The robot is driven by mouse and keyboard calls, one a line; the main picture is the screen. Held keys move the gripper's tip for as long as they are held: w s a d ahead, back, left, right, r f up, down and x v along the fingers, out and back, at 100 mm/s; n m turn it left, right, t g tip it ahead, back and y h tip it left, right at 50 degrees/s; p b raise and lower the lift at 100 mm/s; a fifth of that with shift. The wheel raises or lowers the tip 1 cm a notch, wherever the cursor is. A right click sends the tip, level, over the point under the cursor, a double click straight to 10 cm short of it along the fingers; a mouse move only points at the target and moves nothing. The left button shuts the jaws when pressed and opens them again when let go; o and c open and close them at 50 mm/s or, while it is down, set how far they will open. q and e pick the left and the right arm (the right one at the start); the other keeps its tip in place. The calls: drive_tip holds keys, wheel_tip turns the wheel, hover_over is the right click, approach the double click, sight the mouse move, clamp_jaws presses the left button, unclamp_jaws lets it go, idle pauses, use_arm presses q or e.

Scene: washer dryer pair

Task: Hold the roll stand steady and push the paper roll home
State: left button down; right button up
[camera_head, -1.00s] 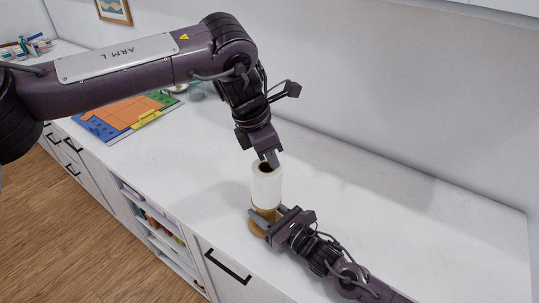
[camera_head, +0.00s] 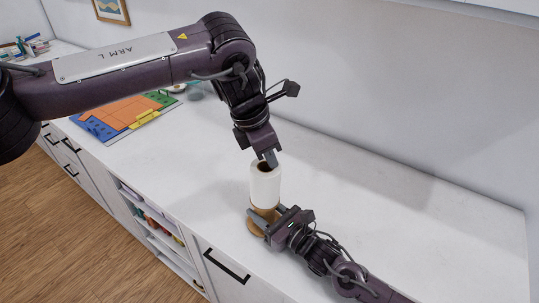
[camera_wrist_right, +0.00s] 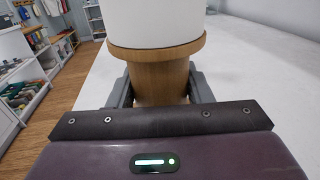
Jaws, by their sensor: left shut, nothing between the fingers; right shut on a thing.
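The white paper roll (camera_head: 265,186) stands upright on the wooden roll stand (camera_head: 258,228) on the counter; its lower edge shows at the top of the right wrist view (camera_wrist_right: 155,20). My left gripper (camera_head: 272,160) is shut and empty, pointing down at the top rim of the roll; I cannot tell whether it touches. My right gripper (camera_head: 262,217) is shut on the stand's wooden post (camera_wrist_right: 160,80) below the roll, with one finger on each side. The roll rests against a wider wooden disc (camera_wrist_right: 155,48) in the right wrist view. The right arm partly hides the stand's base.
The white counter (camera_head: 400,215) is clear to the right and behind the roll. A coloured board (camera_head: 125,115) lies at the back left. Drawers and open shelves (camera_head: 155,230) are below the counter's front edge. A wall (camera_head: 400,90) stands behind.

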use_arm(q)
drive_tip(key=shift+s+f, duration=0.3)
drive_tip(key=shift+f, duration=0.4)
use_arm(e)
drive_tip(key=shift+s+a, duration=0.35)
drive_tip(key=shift+a, duration=0.1)
use_arm(q)
drive_tip(key=shift+w+r, duration=0.1)
drive_tip(key=shift+r, duration=0.5)
use_arm(e)
drive_tip(key=shift+d, duration=0.1)
drive_tip(key=shift+w+d+f, duration=0.1)
drive_tip(key=shift+w, duration=0.15)
use_arm(q)
drive_tip(key=w+v, duration=0.1)
drive_tip(key=v, duration=1.3)
drive_tip(key=shift+d+r, duration=0.3)
drive_tip(key=shift+r, duration=0.1)
use_arm(e)
drive_tip(key=shift+w+d, duration=0.15)
drive_tip(key=shift+d, duration=0.1)
use_arm(q)
drive_tip(key=shift+s, duration=0.15)
use_arm(e)
drive_tip(key=o, duration=1.3)
